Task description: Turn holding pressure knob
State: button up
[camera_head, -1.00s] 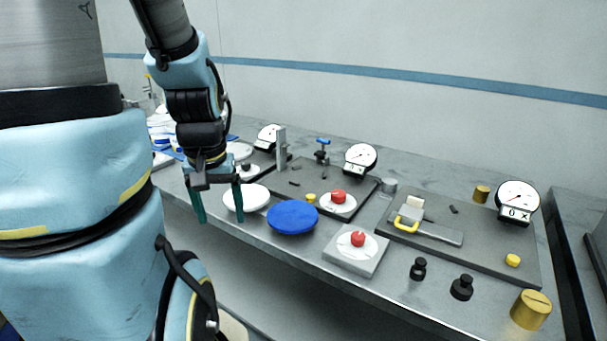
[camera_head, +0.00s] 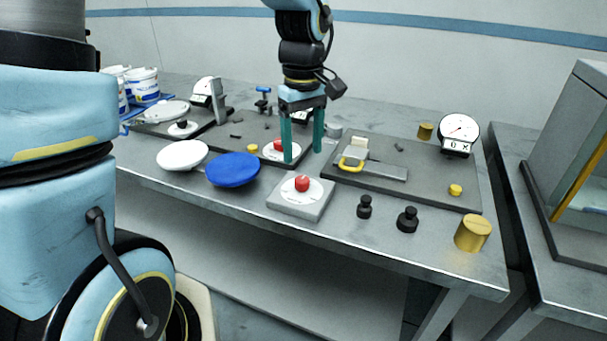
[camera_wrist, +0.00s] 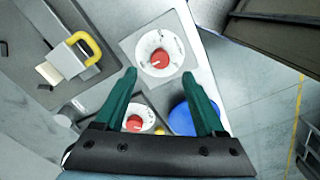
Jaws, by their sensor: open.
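A red knob (camera_head: 302,183) with a white marked dial stands on a grey square block near the table's front edge; it also shows in the wrist view (camera_wrist: 160,58), just beyond and between the fingertips. A second red knob (camera_head: 276,145) with a white dial sits on a dark plate, partly behind a finger; it shows lower in the wrist view (camera_wrist: 134,124). I cannot read which is the holding pressure one. My gripper (camera_head: 302,154) is open and empty, pointing down above the table, with its fingers apart from both knobs.
A blue disc (camera_head: 233,169) and a white disc (camera_head: 182,155) lie left of the block. Black weights (camera_head: 407,220) and a brass cylinder (camera_head: 473,233) stand right. A dark plate with a yellow-handled clamp (camera_head: 352,164) lies behind, with a gauge (camera_head: 458,133).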

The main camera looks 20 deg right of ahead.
aim_at(302, 180)
notch_tip(302, 180, down, 8)
jog(key=shift+r+p, duration=0.2)
jog(key=shift+p, duration=0.35)
grip_shut()
dwell(0.3)
